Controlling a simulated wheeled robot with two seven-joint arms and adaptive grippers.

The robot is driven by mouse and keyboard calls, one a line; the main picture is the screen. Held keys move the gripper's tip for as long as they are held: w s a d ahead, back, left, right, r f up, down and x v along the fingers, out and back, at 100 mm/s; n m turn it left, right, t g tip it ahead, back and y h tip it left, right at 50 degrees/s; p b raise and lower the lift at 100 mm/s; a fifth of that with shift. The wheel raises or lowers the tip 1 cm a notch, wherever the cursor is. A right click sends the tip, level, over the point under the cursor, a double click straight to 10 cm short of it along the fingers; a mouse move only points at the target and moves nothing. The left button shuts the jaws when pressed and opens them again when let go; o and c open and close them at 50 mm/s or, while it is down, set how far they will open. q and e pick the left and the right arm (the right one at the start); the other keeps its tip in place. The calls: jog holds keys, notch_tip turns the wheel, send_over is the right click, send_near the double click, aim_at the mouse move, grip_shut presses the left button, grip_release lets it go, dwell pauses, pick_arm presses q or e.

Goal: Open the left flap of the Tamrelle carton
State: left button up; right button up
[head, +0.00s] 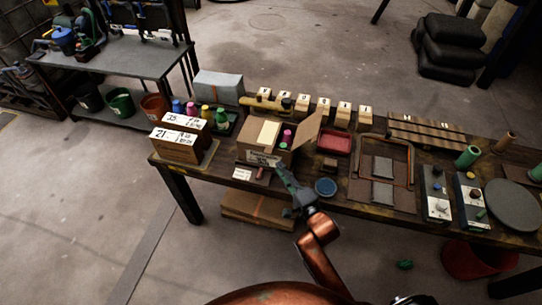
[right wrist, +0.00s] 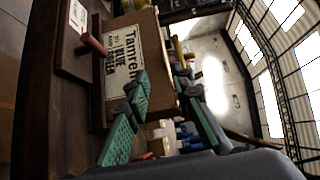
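The Tamrelle carton (head: 263,159) is a brown box on the workbench; its printed label (right wrist: 124,58) shows sideways in the right wrist view. A brown flap (head: 309,129) stands raised and leans outward on the carton's right side. A cream panel (head: 268,133) and a pink bottle (head: 287,137) show at its top. I cannot tell clearly how the left flap lies. My right gripper (head: 283,170) is at the carton's front right; in the right wrist view its green-padded fingers (right wrist: 160,82) are spread apart with nothing seen held. My left gripper is not in view.
White-topped boxes (head: 181,138) stand left of the carton, with small coloured bottles behind. A red tray (head: 336,143), a blue round dish (head: 325,187) and a wire-framed board (head: 382,172) lie to the right. A small red cylinder (right wrist: 93,44) lies before the carton.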

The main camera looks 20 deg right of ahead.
jog(key=w+a+b, duration=0.1)
jog(key=w, duration=0.6)
jog(key=shift+w+a+r, duration=0.15)
jog(key=shift+w+a, duration=0.15)
jog(key=shift+w, duration=0.05)
jog(key=shift+c, duration=0.7)
grip_shut()
